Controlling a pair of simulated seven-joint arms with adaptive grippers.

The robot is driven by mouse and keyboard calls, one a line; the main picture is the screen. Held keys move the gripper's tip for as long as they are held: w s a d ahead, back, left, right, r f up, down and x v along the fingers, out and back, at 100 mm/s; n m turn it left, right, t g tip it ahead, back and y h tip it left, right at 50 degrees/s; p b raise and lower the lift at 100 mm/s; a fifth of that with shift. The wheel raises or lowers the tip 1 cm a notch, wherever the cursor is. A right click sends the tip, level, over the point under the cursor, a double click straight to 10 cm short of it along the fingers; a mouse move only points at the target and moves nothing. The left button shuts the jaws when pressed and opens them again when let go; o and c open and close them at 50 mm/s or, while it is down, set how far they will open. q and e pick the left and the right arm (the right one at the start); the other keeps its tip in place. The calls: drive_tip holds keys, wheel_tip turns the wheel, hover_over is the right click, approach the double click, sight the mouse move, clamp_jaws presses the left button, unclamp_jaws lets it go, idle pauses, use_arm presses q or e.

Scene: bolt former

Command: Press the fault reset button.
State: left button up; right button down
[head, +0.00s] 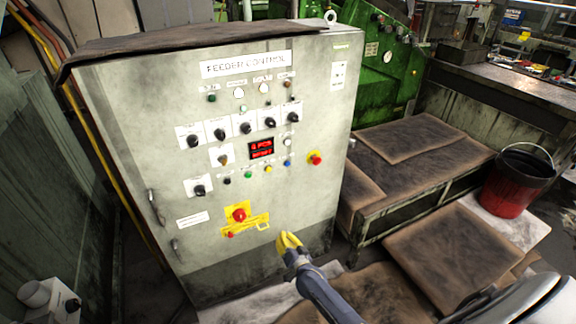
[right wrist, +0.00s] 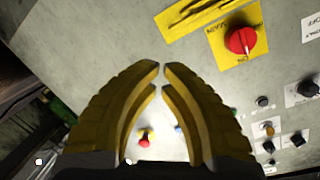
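The grey feeder control cabinet (head: 310,110) carries the buttons on its front panel. Below the red display are small black, green (head: 248,175), yellow (head: 268,169) and blue (head: 288,163) buttons, with a white one (head: 287,142) above the blue. Their labels are too small to read, so I cannot tell which is the fault reset button. My right gripper (head: 288,240), with yellow fingers, is in front of the panel's lower right part, below the buttons. In the right wrist view its fingertips (right wrist: 162,68) meet or nearly meet, with nothing seen between them. My left gripper is not in view.
A red main switch (head: 239,215) on a yellow plate is left of my right gripper. A red emergency-stop-like button (head: 315,158) is right of the blue button. Black rotary knobs (head: 245,128) fill the upper panel. A low bench (head: 410,145) and red bucket (head: 512,185) stand to the right.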

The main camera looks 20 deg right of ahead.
drive_tip(key=w+d+r+m+t+h, duration=0.2)
drive_tip(key=r+m, duration=0.2)
drive_tip(key=r, duration=0.4)
drive_tip(key=w+d+r+m+t+h, duration=0.2)
drive_tip(key=w+r+m, duration=0.15)
drive_tip(key=r, duration=0.45)
drive_tip(key=m+h, duration=0.2)
drive_tip(key=m, duration=0.3)
approach(288, 164)
drive_tip(key=s, duration=0.1)
drive_tip(key=s+d+r+m+g+h, duration=0.1)
drive_tip(key=s+d+r+m+h, duration=0.1)
drive_tip(key=m, duration=0.5)
drive_tip(key=d+r+h, duration=0.1)
drive_tip(key=d+h, duration=0.1)
drive_tip(key=shift+s+d+r+h, duration=0.2)
drive_tip(key=shift+s+d+h, duration=0.1)
drive_tip(key=shift+h, duration=0.1)
drive_tip(key=shift+w+a, duration=0.15)
drive_tip(key=shift+w, duration=4.25)
drive_tip(key=c, duration=2.1)
unclamp_jaws()
clamp_jaws()
